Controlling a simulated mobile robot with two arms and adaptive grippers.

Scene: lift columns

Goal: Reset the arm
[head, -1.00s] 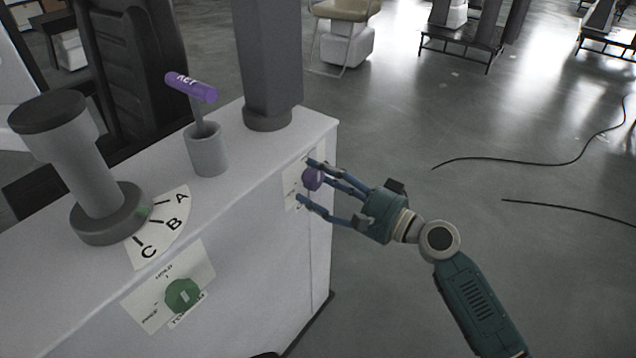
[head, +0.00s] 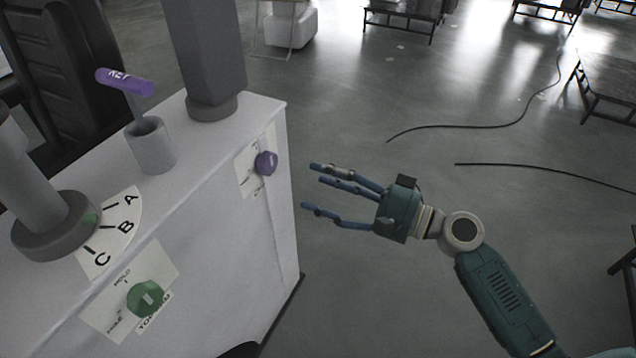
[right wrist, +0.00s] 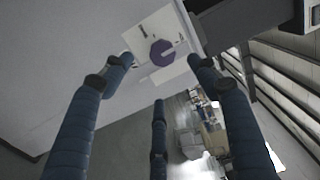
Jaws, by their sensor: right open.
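My right gripper (head: 312,186) is open and empty in the head view. Its three blue fingers point left toward the white cabinet (head: 225,270), with a clear gap to it. The purple knob (head: 266,163) sits on a white label plate on the cabinet's side, to the left of the fingertips and apart from them. In the right wrist view the purple knob (right wrist: 162,53) shows beyond the spread fingers, with nothing touching it. My left gripper is in neither view.
A green knob (head: 145,298) is on the cabinet's front. On top stand a purple-handled lever (head: 125,82), a grey post (head: 205,60) and a dial marked A, B, C (head: 118,228). Black cables (head: 480,126) lie on the floor. The floor right of the cabinet is mostly open.

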